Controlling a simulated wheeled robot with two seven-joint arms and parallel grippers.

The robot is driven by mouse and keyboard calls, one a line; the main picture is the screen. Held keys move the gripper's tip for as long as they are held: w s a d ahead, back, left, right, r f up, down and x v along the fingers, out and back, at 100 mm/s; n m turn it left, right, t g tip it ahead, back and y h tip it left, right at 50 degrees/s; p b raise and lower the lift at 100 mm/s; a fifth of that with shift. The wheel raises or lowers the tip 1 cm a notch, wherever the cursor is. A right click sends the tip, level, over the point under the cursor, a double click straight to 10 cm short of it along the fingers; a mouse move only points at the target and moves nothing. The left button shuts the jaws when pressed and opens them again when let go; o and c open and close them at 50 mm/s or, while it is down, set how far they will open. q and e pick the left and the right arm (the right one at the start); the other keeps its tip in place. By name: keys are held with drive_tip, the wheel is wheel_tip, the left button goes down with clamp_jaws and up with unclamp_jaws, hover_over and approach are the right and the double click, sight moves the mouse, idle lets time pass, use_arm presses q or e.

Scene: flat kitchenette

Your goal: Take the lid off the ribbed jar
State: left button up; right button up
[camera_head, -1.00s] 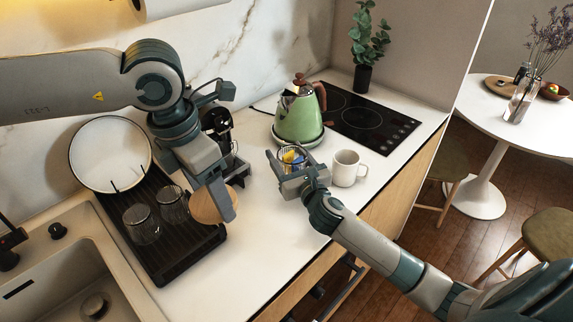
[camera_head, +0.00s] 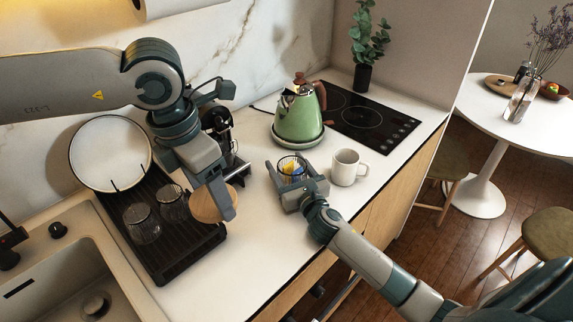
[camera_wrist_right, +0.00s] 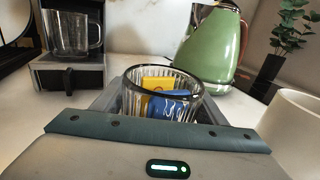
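The ribbed jar (camera_head: 291,168) is clear glass, open at the top, with yellow and blue packets inside. It stands upright on the counter and also shows in the right wrist view (camera_wrist_right: 163,82). My right gripper (camera_head: 289,170) has one finger on each side of the jar; a narrow gap shows at the left finger, so it looks open around the jar. The round wooden lid (camera_head: 203,206) is well to the left of the jar, at my left gripper (camera_head: 229,214). The left fingers look shut on the lid; part of it is hidden behind them.
A white mug (camera_head: 345,167) stands close to the right of the jar. A green kettle (camera_head: 299,118) is behind it. A black drying rack (camera_head: 185,252) with two glasses and the sink are at the left. The front middle counter is clear.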

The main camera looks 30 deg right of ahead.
sight(292, 176)
drive_tip(key=shift+o, duration=0.8)
use_arm(q)
drive_tip(key=shift+r, duration=0.1)
use_arm(e)
drive_tip(key=shift+r, duration=0.15)
drive_tip(key=shift+s, duration=0.5)
use_arm(q)
wheel_tip(292, 176, down, 2)
drive_tip(key=shift+f+b, duration=0.25)
drive_tip(key=shift+b, duration=0.9)
use_arm(e)
drive_tip(key=s, duration=1.1)
drive_tip(key=shift+a, duration=0.35)
